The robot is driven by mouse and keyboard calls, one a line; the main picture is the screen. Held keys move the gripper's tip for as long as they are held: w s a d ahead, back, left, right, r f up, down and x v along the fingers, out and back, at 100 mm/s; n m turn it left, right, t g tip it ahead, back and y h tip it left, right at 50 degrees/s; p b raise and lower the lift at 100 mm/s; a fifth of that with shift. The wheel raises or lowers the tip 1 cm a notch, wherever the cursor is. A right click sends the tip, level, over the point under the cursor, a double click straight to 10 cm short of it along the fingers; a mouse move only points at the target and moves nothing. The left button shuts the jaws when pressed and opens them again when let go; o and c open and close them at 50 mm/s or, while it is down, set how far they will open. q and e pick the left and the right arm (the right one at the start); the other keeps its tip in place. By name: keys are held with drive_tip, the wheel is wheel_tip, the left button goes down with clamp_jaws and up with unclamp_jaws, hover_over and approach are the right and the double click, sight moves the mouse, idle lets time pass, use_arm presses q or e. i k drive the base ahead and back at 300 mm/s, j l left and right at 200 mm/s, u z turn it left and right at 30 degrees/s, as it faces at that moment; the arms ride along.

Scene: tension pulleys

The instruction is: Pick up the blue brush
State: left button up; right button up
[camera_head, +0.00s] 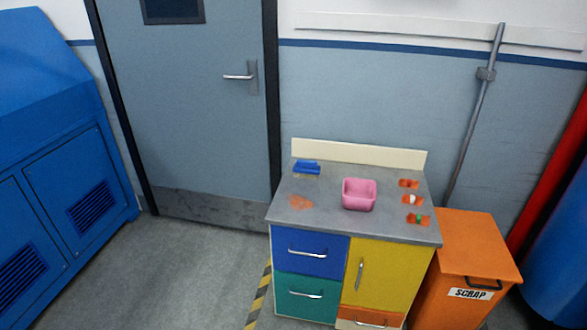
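A small blue object that looks like the blue brush (307,167) lies at the back left of the grey countertop (325,212). It is too small in this view to make out its bristles or handle clearly. Something pale shows just under its front edge. Neither of my grippers is in view.
A pink bin (359,194) stands mid-counter. Several small items on orange patches, including a green one (418,218), line the right side. An orange patch (300,202) marks the front left. An orange scrap bin (478,245) adjoins the cabinet's right. Open floor (190,270) lies left.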

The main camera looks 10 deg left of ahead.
sight(303, 168)
drive_tip(key=i+j+u, duration=0.9)
drive_tip(key=i, duration=0.3)
drive_tip(key=i+j+u, duration=0.15)
drive_tip(key=i, duration=0.4)
drive_tip(key=i+z, duration=0.2)
drive_tip(key=z, duration=0.2)
drive_tip(key=i+j+z, duration=0.15)
drive_tip(key=z, duration=0.25)
drive_tip(key=i+j+z, duration=0.2)
drive_tip(key=z, duration=0.25)
drive_tip(key=i+j+z, duration=0.1)
drive_tip(key=z, duration=0.35)
drive_tip(key=i+j+z, duration=0.1)
drive_tip(key=z, duration=0.3)
drive_tip(key=i+j+z, duration=0.15)
drive_tip(key=z, duration=0.3)
